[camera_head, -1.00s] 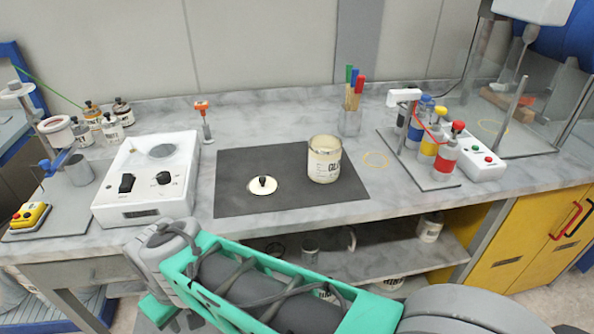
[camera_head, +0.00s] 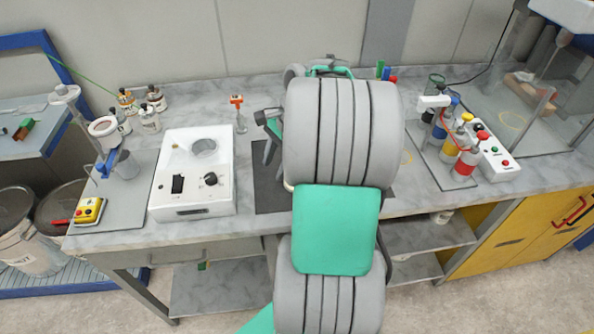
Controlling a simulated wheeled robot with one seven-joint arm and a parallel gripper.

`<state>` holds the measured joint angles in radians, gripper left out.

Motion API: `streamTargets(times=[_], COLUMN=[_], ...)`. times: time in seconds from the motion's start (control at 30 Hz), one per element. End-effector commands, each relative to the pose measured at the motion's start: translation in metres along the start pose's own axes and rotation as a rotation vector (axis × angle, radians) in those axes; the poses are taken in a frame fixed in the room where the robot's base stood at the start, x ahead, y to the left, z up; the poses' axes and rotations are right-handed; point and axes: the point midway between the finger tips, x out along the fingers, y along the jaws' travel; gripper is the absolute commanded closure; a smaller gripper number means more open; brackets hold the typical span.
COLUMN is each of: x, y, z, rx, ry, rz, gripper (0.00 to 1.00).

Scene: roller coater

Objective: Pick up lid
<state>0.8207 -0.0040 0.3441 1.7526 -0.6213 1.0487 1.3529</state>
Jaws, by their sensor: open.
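The dark mat (camera_head: 268,192) lies on the marbled bench, mostly covered by my arm. The lid is almost wholly hidden behind my arm; a thin pale sliver (camera_head: 288,187) at the arm's left edge may be its rim. The cream jar that stood on the mat is hidden too. Part of my gripper (camera_head: 269,137) shows left of the upper arm link, over the mat's back left part. It is open, with nothing seen in it. I cannot tell its exact distance from the lid.
A white device with knobs (camera_head: 192,178) stands left of the mat. An orange-topped tool (camera_head: 238,112) stands behind it. Several small bottles (camera_head: 150,118) are at the back left.

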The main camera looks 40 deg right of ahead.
Motion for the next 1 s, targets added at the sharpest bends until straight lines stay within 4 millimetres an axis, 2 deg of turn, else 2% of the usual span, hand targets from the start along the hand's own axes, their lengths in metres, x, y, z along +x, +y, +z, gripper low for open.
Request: streamTargets(times=[0.03, 0.1, 0.23, 0.47, 0.7, 0.97, 1.0], x=[-0.012, -0.02, -0.023, 0.007, 0.047, 0.052, 0.052], y=[0.005, 0.014, 0.025, 0.024, 0.021, 0.021, 0.021], z=[-0.033, -0.065, -0.094, -0.092, -0.087, -0.088, -0.088], rx=[0.163, 0.349, 0.52, 0.539, 0.537, 0.536, 0.537], ry=[-0.025, -0.053, -0.081, -0.084, -0.083, -0.08, -0.08], rz=[-0.012, -0.026, -0.036, -0.036, -0.035, -0.038, -0.038], gripper=[0.56, 0.56, 0.56, 0.56, 0.56, 0.56, 0.59])
